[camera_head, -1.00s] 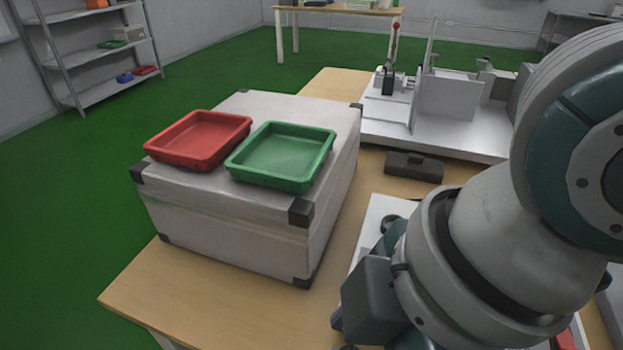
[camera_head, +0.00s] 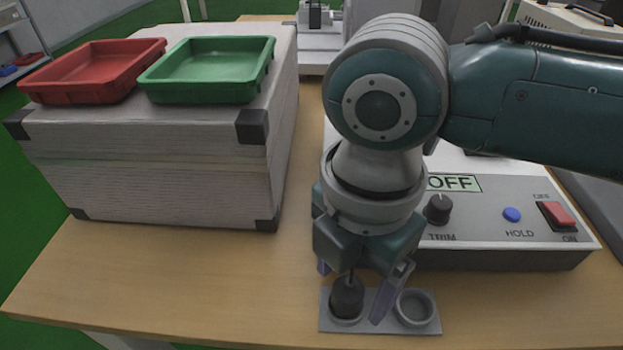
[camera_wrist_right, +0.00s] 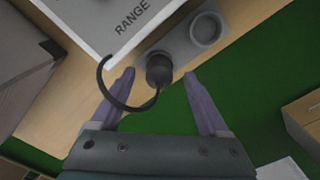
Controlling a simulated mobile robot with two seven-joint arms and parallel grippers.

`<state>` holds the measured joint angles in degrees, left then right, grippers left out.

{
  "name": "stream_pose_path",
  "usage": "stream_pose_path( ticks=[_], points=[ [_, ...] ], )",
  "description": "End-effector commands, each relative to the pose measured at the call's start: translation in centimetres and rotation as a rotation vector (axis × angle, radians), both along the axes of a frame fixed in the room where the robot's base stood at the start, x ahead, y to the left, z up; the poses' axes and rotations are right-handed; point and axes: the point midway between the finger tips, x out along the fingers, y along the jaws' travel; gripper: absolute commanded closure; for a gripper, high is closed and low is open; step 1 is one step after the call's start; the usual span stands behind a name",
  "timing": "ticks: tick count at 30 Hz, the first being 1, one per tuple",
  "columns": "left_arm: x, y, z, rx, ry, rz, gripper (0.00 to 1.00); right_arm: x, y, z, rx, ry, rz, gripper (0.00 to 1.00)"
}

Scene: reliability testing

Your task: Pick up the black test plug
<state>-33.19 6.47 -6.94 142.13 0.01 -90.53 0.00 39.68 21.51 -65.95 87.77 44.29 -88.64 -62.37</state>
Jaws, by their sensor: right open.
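The black test plug (camera_head: 347,298) stands in the left socket of a small grey two-socket holder (camera_head: 380,327) at the table's front edge. My right gripper (camera_head: 352,283) is open just above and around the plug, its two purple-grey fingers apart. In the right wrist view the plug (camera_wrist_right: 159,69) sits beyond and between the open fingertips (camera_wrist_right: 158,78), with its black cable curving left. I cannot tell whether a finger touches it. The holder's other round socket (camera_head: 414,308) is empty. My left gripper is not in view.
A tester box (camera_head: 480,240) with an OFF display, a knob, a blue HOLD button and a red switch stands behind the holder. A large pale case (camera_head: 170,165) at left carries a red tray (camera_head: 90,72) and a green tray (camera_head: 205,68). The wooden table (camera_head: 180,270) is clear at front left.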

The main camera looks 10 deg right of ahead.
Motion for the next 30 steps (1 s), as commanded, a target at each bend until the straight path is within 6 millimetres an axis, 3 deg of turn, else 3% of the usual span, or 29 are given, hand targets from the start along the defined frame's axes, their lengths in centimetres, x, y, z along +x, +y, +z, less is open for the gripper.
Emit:
stream_pose_path(
  ticks=[4,12,30],
  points=[
    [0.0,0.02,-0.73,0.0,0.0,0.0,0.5,-0.03,0.04,-1.87,0.0,0.0,0.0,0.22],
    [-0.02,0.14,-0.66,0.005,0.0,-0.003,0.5,0.01,0.04,-1.95,0.001,-0.002,0.001,0.24],
    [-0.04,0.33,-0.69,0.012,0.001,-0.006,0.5,0.02,0.03,-1.92,0.001,-0.002,0.0,0.92]
  ],
)
